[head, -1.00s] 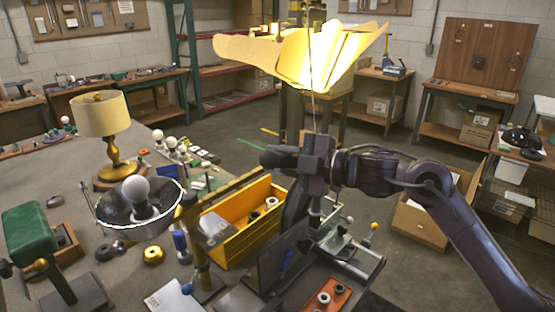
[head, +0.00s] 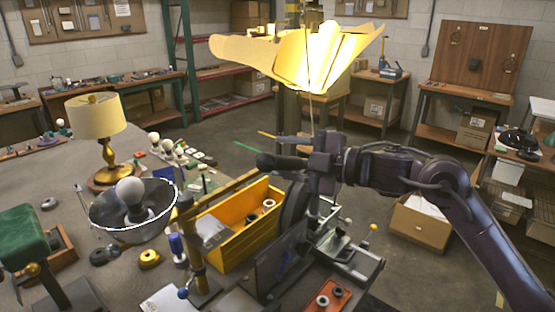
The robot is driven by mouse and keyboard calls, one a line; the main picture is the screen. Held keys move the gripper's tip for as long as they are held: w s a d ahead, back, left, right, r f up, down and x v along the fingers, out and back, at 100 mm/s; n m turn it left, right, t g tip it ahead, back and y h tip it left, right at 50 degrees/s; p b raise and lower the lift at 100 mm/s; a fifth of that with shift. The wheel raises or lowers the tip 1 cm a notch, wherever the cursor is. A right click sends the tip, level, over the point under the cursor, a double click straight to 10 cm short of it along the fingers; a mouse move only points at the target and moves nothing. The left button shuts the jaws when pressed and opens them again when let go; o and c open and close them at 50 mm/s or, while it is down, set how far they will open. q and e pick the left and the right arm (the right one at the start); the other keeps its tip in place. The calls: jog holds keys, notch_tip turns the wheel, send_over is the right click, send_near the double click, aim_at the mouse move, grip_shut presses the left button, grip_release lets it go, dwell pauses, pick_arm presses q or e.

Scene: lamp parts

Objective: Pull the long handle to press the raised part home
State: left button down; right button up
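A dark bench press (head: 268,270) stands at the front middle of the bench. Its upright (head: 292,218) rises below my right gripper. My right gripper (head: 283,150) reaches in from the right and points left above the press. A dark bar with a rounded end (head: 266,161) shows at its fingers; I cannot tell whether this is the long handle or a finger, or whether the gripper is closed on it. A brass arm (head: 225,187) on a brass post slants up towards it. The raised part is not clearly visible. My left gripper is not in view.
A yellow bin (head: 250,228) stands just behind the press. A large glowing shade (head: 310,58) hangs above my gripper. A green-topped stand (head: 22,236) is at front left.

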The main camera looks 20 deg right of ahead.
jog(key=b+v, duration=0.1)
jog(key=v, duration=0.3)
jog(key=shift+s+d+f+b, duration=0.1)
jog(key=shift+s+d+b, duration=0.2)
jog(key=shift+b, duration=0.1)
jog(key=shift+s+d+r, duration=0.2)
jog(key=shift+s+d, duration=0.1)
jog(key=shift+s, duration=0.05)
